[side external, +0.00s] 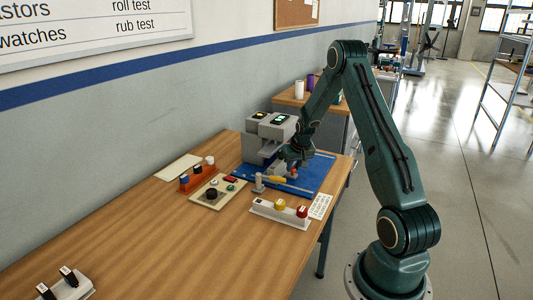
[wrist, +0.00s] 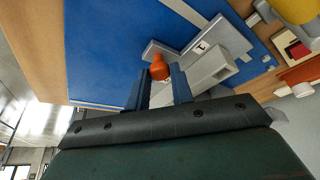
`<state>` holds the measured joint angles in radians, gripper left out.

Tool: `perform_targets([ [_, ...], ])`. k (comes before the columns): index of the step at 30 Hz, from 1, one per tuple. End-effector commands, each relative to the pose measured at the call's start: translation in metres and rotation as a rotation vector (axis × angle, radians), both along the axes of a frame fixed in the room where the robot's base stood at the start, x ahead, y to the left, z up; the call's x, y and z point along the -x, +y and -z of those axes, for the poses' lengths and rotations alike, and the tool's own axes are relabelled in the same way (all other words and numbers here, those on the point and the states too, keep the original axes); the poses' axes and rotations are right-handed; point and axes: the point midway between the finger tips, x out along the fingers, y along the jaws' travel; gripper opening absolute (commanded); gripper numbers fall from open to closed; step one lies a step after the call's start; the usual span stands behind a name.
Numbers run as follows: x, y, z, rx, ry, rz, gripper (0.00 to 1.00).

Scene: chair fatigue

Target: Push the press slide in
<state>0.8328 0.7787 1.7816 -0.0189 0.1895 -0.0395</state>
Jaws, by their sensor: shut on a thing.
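The grey press (side external: 262,146) stands on a blue mat (side external: 318,172) at the back of the wooden bench. My gripper (side external: 294,163) is low in front of it. In the wrist view, my gripper's two dark fingers (wrist: 160,84) are shut on an orange knob (wrist: 160,68). Pale grey guide pieces lie next to the block on the mat. The fingers hide part of the knob and block. I cannot tell how far in the slide is.
A yellow-handled item (side external: 277,180) lies near the mat's front edge. A white holder with yellow and red knobs (side external: 280,212), a beige panel with a black knob (side external: 215,192) and an orange rack (side external: 190,182) stand in front and left. The bench's left middle is clear.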

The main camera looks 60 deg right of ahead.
Motion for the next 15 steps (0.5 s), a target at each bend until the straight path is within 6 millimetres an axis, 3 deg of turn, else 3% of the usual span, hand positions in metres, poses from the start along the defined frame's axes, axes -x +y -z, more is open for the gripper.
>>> perform_targets([
  [9, -0.025, 0.0, 0.0, 0.001, 0.0, -0.002, 0.0],
  [15, -0.028, 0.0, -0.001, 0.003, -0.004, -0.003, 0.0],
])
